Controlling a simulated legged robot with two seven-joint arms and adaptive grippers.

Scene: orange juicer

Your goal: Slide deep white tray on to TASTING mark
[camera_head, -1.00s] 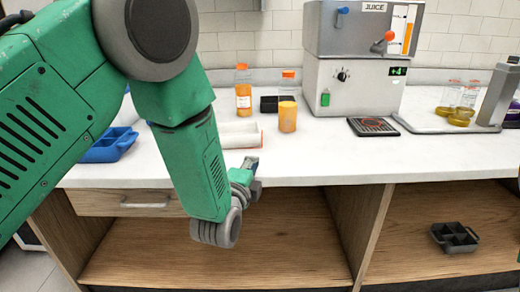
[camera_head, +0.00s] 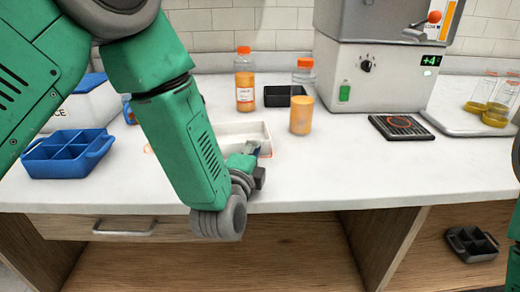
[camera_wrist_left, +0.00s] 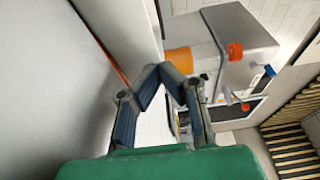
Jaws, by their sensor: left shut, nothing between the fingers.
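The deep white tray (camera_head: 232,129) sits on the white counter, partly hidden behind my left forearm in the head view. A thin orange line (camera_head: 266,155) shows at its right front corner and another bit shows left of my forearm. No TASTING lettering is readable. My left gripper (camera_head: 251,149) is low at the tray's front right side, fingers shut and empty. In the left wrist view the fingertips (camera_wrist_left: 161,70) meet beside a pale wall, likely the tray (camera_wrist_left: 130,32), with an orange line along it. I cannot tell whether they touch it. My right gripper is out of view.
An orange cup (camera_head: 301,115) stands just right of the tray. Behind are a black bin (camera_head: 284,96) and juice bottle (camera_head: 245,80); the juicer (camera_head: 382,75) is further right. A blue divided tray (camera_head: 67,154) is left. The front right counter is clear.

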